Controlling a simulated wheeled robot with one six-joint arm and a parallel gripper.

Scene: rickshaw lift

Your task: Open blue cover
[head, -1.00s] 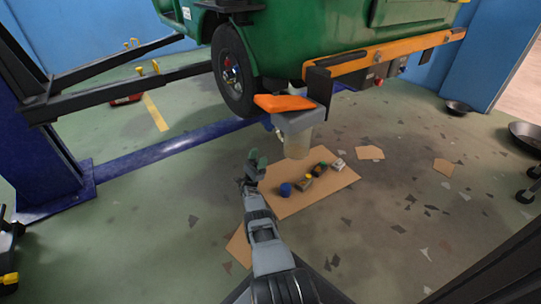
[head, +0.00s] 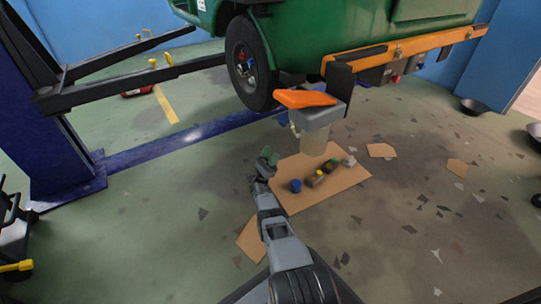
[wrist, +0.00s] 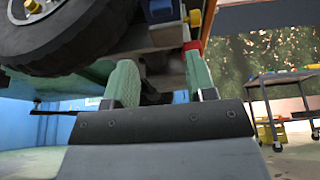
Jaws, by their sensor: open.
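My gripper (head: 267,161) is open and empty in the head view, low in front of the green vehicle and to the left of the cardboard. In the wrist view its two green fingers (wrist: 162,78) stand apart, pointing toward the vehicle's underside. A blue part (wrist: 160,10) with a yellow piece beside it shows above the fingers there, apart from them. In the head view a small blue round object (head: 296,185) sits on the cardboard sheet (head: 345,184), right of my gripper. I cannot tell which of these blue things is the cover.
The green vehicle (head: 320,40) is raised, with its wheel (head: 250,63) left of an orange-topped grey part (head: 314,118) and pale container (head: 313,141). A blue lift post (head: 65,140) stands left. Several small items lie on the cardboard. A cart (wrist: 280,90) shows right in the wrist view.

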